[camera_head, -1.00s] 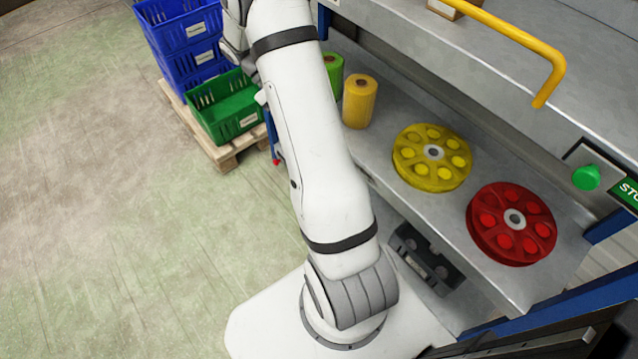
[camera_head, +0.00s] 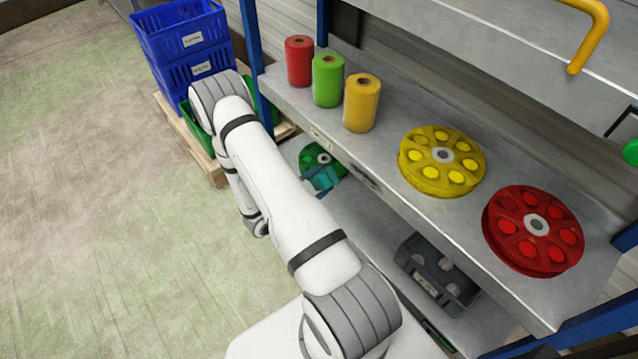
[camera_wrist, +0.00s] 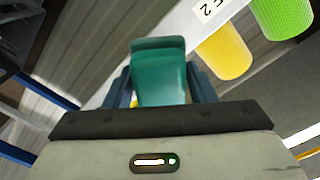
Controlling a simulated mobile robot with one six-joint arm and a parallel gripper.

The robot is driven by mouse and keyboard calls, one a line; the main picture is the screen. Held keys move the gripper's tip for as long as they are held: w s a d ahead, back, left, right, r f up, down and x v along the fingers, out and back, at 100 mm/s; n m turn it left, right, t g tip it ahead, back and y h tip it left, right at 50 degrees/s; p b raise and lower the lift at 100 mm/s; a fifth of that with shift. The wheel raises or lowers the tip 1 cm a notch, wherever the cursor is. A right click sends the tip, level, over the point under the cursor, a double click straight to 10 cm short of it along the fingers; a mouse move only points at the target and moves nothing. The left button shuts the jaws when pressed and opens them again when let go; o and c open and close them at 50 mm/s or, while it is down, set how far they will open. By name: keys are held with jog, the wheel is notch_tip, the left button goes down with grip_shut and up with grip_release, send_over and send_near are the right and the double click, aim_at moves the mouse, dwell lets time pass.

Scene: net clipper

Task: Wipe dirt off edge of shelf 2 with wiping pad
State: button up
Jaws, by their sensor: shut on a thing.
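My gripper (camera_wrist: 160,95) is shut on the teal wiping pad (camera_wrist: 158,62), with dark blue fingers on both sides of it. In the head view the pad (camera_head: 322,179) shows to the right of my arm, near the front of shelf 2; whether it touches the edge I cannot tell. Shelf 2 (camera_head: 400,205) is the grey shelf with rolls and reels, and its label (camera_wrist: 211,8) reads "2" in the wrist view. A dark smudge (camera_head: 365,177), which looks like the dirt, lies on its front edge, right of the pad.
Red, green and yellow (camera_head: 361,103) rolls and yellow (camera_head: 441,161) and red (camera_head: 532,230) reels stand on shelf 2. A green reel (camera_head: 318,157) and dark crate (camera_head: 437,274) are on the shelf below. Blue crates (camera_head: 186,45) stand behind my arm. The floor at left is clear.

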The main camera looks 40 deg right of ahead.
aim_at(347, 163)
jog(key=shift+w+d+b, duration=0.2)
jog(key=shift+d+b, duration=0.15)
jog(key=shift+d, duration=2.45)
jog(key=shift+w+d, duration=0.1)
jog(key=shift+d, duration=0.85)
jog(key=shift+s+p, duration=0.65)
jog(key=shift+s, duration=1.15)
jog(key=shift+s+d+p, duration=0.2)
jog(key=shift+s+p, duration=0.1)
jog(key=shift+s, duration=1.45)
jog(key=shift+s+d+p, duration=0.15)
jog(key=shift+s+p, duration=0.1)
jog(key=shift+s, duration=1.45)
jog(key=shift+s+d+p, duration=0.2)
jog(key=shift+s+p, duration=0.1)
jog(key=shift+s, duration=1.45)
jog(key=shift+w+a, duration=0.15)
jog(key=shift+w, duration=0.75)
jog(key=shift+w+a, duration=0.15)
jog(key=shift+w, duration=0.75)
jog(key=shift+w+a+r, duration=0.1)
jog(key=shift+w, duration=2.55)
jog(key=shift+w+a, duration=0.1)
jog(key=shift+w, duration=2.5)
